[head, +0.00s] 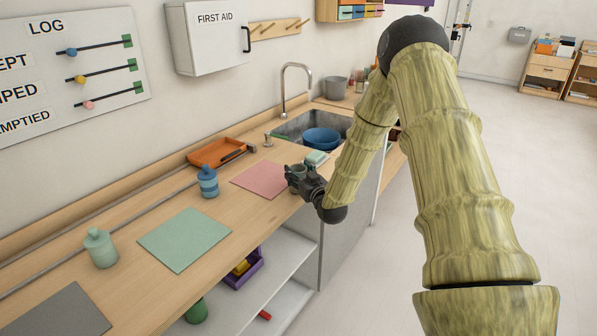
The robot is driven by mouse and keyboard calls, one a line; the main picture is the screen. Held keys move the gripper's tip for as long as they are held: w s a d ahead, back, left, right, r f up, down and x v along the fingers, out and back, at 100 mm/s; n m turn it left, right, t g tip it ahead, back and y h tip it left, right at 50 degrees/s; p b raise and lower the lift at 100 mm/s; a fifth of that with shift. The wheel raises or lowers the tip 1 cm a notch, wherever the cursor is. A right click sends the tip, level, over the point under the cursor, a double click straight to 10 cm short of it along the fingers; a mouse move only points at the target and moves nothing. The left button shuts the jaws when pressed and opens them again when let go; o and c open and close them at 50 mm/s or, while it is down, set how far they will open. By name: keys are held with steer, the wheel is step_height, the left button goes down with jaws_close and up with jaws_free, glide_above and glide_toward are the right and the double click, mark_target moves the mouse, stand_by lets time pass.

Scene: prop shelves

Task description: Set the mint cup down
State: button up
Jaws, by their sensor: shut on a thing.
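My gripper (298,180) is small in the head view, at the right end of the pink mat (258,180). It is shut on the mint cup (297,169), of which only a small greyish-green part shows behind the dark fingers. The rest of the cup is hidden. I cannot tell whether the cup touches the counter or hangs just above it.
An orange tray (217,152) lies behind.

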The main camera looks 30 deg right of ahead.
stand_by(0.3)
steer(key=shift+f, duration=0.15)
steer(key=o, duration=1.2)
steer(key=shift+a, duration=0.1)
